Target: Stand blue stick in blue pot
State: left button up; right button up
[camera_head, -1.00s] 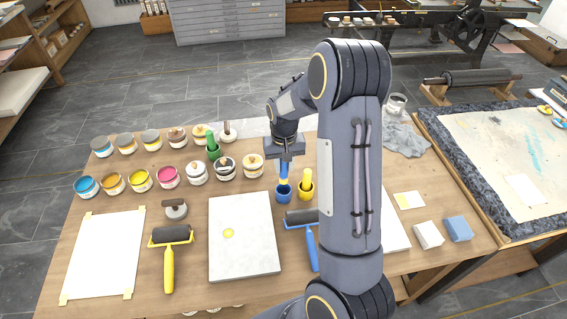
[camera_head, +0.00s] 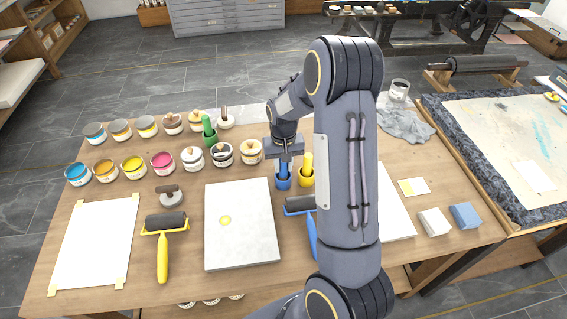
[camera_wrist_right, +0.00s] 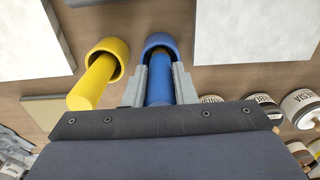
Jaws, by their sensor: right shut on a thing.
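The blue stick (camera_wrist_right: 159,88) is between the fingers of my right gripper (camera_wrist_right: 160,85), which is shut on it. In the right wrist view its lower end is inside the mouth of the blue pot (camera_wrist_right: 162,40). In the head view the blue pot (camera_head: 283,184) stands on the table right below my right gripper (camera_head: 284,162), and the stick (camera_head: 284,169) shows as a short blue length above it. Whether the stick touches the pot's bottom is hidden. My left gripper is not in view.
A yellow pot (camera_head: 306,181) with a yellow stick stands close beside the blue pot. A green pot (camera_head: 210,140) with a green stick stands among several ink tins at the left. A pale slab (camera_head: 241,245) lies in front. A blue-handled roller (camera_head: 300,206) is partly behind my arm.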

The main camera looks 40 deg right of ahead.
jog(key=o, duration=1.1)
notch_tip(320, 180, up, 7)
jog(key=shift+r, duration=0.4)
